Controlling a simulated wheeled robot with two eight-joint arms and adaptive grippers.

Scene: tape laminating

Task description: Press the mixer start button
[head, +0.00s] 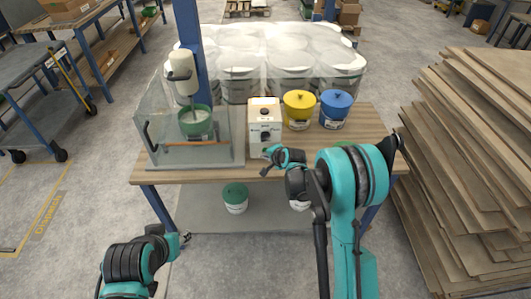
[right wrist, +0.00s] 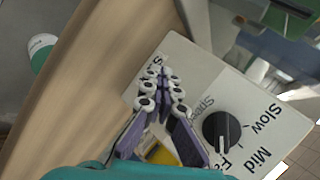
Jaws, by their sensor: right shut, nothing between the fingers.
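The mixer's white control box (head: 264,116) stands on the table, right of the mixer (head: 184,72). In the right wrist view, its panel (right wrist: 180,60) has a black knob (right wrist: 222,131) with the words Slow and Mid beside it. My right gripper (head: 270,156) is at the front of the box; in the right wrist view its fingertips (right wrist: 160,92) are together over the panel, left of the knob, with nothing held. They cover part of the lettering; no start button can be made out, and contact cannot be told. My left gripper (head: 184,239) is low, left of the table; its fingers are too small to read.
A clear enclosure (head: 225,115) surrounds the mixer and a green pot (head: 196,121). A yellow-lidded pot (head: 299,108) and blue-lidded pot (head: 335,108) stand right of the box. Stacked boards (head: 470,160) rise at the right. The table's front edge (head: 215,177) lies below my right gripper.

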